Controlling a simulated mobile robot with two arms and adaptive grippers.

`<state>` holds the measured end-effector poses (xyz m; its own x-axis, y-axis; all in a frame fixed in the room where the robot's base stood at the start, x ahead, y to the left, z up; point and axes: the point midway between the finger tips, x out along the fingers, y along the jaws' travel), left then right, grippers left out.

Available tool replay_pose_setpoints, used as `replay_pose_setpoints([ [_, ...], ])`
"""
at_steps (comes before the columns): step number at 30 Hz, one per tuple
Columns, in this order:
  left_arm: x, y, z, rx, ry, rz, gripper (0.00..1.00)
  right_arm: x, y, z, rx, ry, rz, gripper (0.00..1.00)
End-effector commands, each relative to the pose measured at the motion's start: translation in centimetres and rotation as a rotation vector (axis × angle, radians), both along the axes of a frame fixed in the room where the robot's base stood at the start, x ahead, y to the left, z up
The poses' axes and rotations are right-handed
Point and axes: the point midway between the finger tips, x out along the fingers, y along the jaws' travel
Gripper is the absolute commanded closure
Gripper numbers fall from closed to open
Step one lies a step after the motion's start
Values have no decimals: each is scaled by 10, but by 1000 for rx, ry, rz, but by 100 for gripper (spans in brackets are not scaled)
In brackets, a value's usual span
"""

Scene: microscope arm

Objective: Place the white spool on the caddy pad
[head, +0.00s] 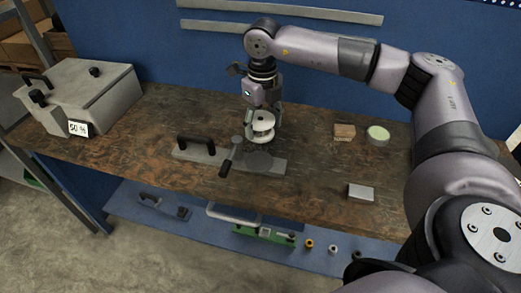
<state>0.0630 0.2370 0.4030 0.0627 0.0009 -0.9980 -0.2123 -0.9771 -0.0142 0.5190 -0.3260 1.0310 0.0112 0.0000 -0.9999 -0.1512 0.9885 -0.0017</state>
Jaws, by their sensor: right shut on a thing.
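The white spool (261,127) is in the middle of the head view, upright, below the wrist of my right arm. My right gripper (262,118) is shut on the spool; its fingers are partly hidden by the wrist and the spool. The caddy (190,152) is a flat grey plate with a black handle on the left and a dark lever near its middle. I cannot tell how large the gap is. My left gripper is not in view.
A grey box (75,95) with black knobs and a 50 % label stands on the left of the wooden bench (320,185). A small brown block (344,131), a round green-topped dish (377,134) and a grey block (360,192) lie to the right. A lower shelf holds several parts.

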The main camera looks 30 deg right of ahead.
Motion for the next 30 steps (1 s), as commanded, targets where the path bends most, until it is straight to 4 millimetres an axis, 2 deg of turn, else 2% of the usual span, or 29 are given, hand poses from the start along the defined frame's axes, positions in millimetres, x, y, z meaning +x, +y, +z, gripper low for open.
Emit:
replay_pose_setpoints([
  [2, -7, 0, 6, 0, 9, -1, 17, -1, 0, -20, -2, 4, 0, 68],
  [4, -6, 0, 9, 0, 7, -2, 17, -1, 0, -37, -1, 4, 0, 68],
  [9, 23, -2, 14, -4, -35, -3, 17, 0, 0, -63, 0, 1, 0, 68],
  [13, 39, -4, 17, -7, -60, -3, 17, 1, 0, -73, 0, 0, 0, 68],
  [21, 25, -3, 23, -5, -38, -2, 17, 1, 0, -109, -1, 1, -1, 68],
  [30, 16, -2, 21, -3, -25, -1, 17, 1, 0, -113, -1, -1, 0, 68],
])
